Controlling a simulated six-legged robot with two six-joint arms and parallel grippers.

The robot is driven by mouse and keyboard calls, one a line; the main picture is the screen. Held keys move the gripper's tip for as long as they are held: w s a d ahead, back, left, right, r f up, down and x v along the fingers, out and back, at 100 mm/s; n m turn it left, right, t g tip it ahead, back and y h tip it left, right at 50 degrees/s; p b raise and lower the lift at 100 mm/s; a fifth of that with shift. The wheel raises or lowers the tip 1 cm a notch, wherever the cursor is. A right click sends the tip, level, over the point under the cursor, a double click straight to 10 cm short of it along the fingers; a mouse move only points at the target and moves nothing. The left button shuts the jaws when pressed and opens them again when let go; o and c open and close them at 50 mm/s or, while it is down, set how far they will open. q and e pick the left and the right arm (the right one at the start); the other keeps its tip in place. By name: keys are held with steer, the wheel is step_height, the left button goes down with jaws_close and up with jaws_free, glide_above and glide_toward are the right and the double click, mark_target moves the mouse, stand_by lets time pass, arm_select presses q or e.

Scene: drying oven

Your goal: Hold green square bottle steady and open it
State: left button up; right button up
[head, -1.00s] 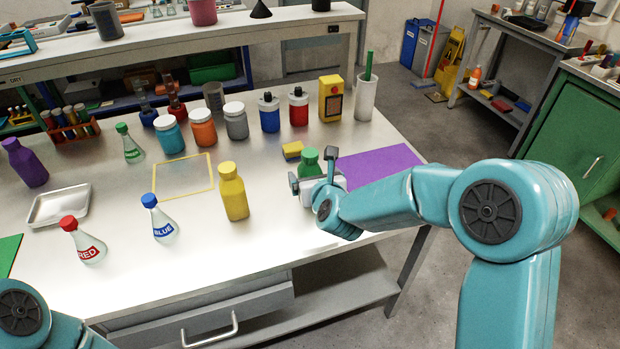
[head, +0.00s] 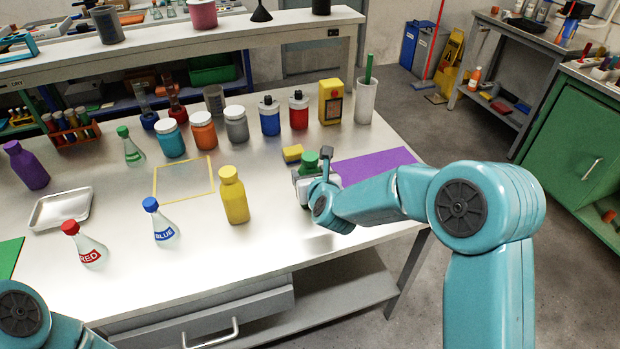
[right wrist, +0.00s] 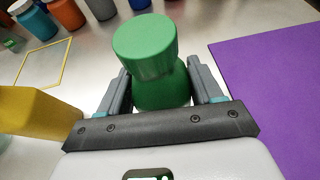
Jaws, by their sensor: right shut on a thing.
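The green square bottle (head: 310,161) stands upright on the table, with its green cap on, mostly hidden behind my right gripper in the head view. It shows from above in the right wrist view (right wrist: 152,65), between the two fingers. My right gripper (head: 314,174) is shut on the bottle's body, below the cap; its fingers also show in the right wrist view (right wrist: 158,90). My left arm shows only at the lower left corner of the head view, and its gripper is out of frame.
A yellow bottle (head: 233,196) stands left of my right gripper. Several jars line the back. A yellow-outlined square (head: 183,196) on the table is empty.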

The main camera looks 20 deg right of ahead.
step_height(320, 180, up, 9)
steer(key=shift+r+p, duration=0.15)
steer(key=shift+p, duration=0.55)
step_height(320, 180, up, 10)
steer(key=p, duration=0.4)
steer(key=shift+r, duration=0.25)
steer(key=shift+o, duration=0.4)
steer(key=c, duration=0.5)
glide_toward(310, 155)
steer(key=w+d+f, duration=0.2)
steer(key=d+f, duration=0.3)
steer(key=shift+c, duration=0.2)
steer(key=shift+n+y, duration=0.3)
steer(key=shift+y, duration=0.1)
steer(key=shift+s+a+f, duration=0.25)
steer(key=shift+s+a, duration=0.4)
steer(key=shift+s, duration=0.05)
steer(key=shift+s+a+f, duration=0.25)
steer(key=shift+s+a, duration=0.4)
steer(key=shift+s+a+f, duration=0.25)
steer(key=shift+s+a, duration=0.4)
steer(key=shift+s, duration=0.05)
